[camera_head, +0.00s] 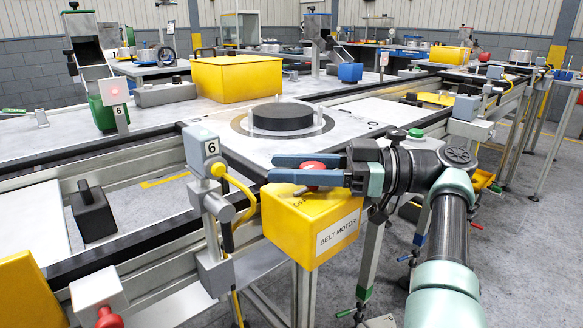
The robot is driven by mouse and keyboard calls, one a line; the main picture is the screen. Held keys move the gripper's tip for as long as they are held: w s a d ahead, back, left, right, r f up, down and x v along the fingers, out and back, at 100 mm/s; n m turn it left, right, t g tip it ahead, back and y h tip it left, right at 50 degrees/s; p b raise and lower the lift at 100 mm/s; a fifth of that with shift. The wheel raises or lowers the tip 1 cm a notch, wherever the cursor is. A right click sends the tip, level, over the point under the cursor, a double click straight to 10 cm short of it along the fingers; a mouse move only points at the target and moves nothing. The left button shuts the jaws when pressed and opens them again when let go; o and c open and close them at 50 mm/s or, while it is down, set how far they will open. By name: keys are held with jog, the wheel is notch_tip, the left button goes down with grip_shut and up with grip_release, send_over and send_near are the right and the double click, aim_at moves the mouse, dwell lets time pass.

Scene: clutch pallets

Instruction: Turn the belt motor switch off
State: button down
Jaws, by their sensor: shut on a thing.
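The yellow belt motor box (283,228) stands at the near edge of the conveyor, with a white label reading "BELT MOTOR" on its front face. A red switch knob (313,166) sits on its top. My gripper (275,168) reaches in from the right, its two blue fingers lying level above the box. It is shut on the red knob, with one finger on the far side and one on the near side. The fingers hide part of the knob and of the marking on the box top, so the switch position cannot be read.
Behind is a dark round disc (283,117) on the conveyor plate. A larger yellow box (238,77) stands further back. Red-button box (100,298) is at lower left.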

jog(key=shift+f, duration=0.1)
jog(key=shift+c, duration=1.8)
grip_release()
